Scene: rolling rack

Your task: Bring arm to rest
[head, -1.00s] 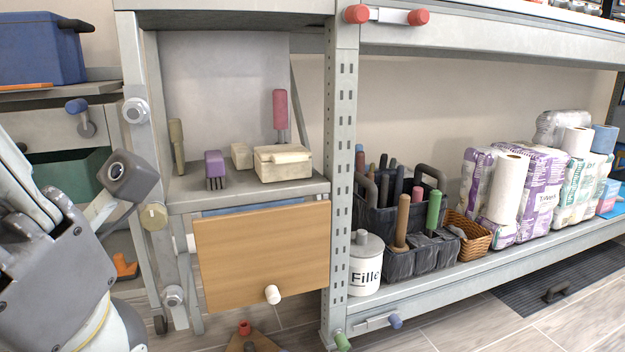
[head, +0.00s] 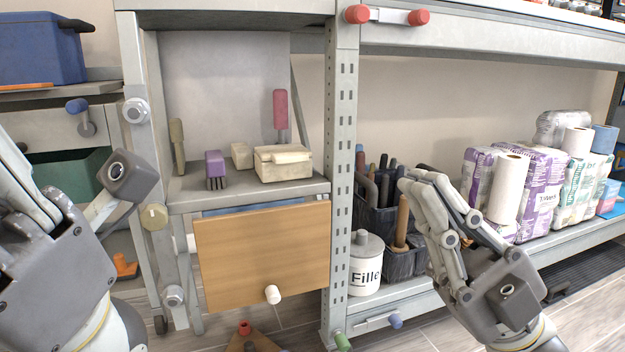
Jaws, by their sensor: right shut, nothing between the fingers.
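My right gripper (head: 428,188) is in the right half of the head view, raised in front of the lower rack shelf. Its fingers are together with nothing between them, and it hides part of the dark bin and the wicker basket behind it. My left arm comes in at the left edge; a grey hand part (head: 50,265) shows there, but its fingertips are not clearly seen, so I cannot tell its jaw state. The rolling rack (head: 342,130) stands in front of me with a wooden drawer front (head: 262,255) below its small shelf.
A cream box (head: 283,165) and a purple brush (head: 215,168) sit on the small shelf. A white canister (head: 366,268), a dark bin (head: 402,264) with tool handles, and wrapped paper packs (head: 540,190) stand on the long lower shelf. Open floor shows in front.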

